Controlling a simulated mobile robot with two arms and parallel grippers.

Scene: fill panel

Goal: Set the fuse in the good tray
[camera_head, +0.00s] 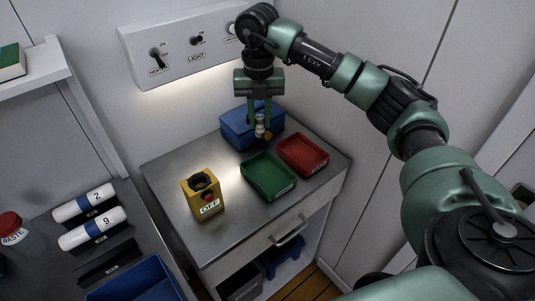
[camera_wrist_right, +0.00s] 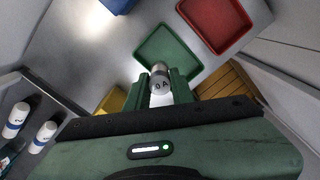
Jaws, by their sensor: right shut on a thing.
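My right gripper (camera_head: 260,129) is shut on the fuse (camera_head: 260,122), a small light cylinder with metal ends. It holds the fuse above the counter, in front of the blue box. In the right wrist view the fuse (camera_wrist_right: 161,82) sits between the fingers, its marked end showing, with the green tray (camera_wrist_right: 166,51) below and beyond it. In the head view the green tray (camera_head: 268,176) stands on the counter, empty, with a small label on its front. Which tray is the good one cannot be read. My left gripper is not in view.
A red tray (camera_head: 303,154) stands right of the green one. A blue box (camera_head: 237,130) is behind them. A yellow device marked OFF (camera_head: 203,194) stands at the left. A switch panel (camera_head: 190,44) is on the wall. White cylinders (camera_head: 91,229) lie on the left bench.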

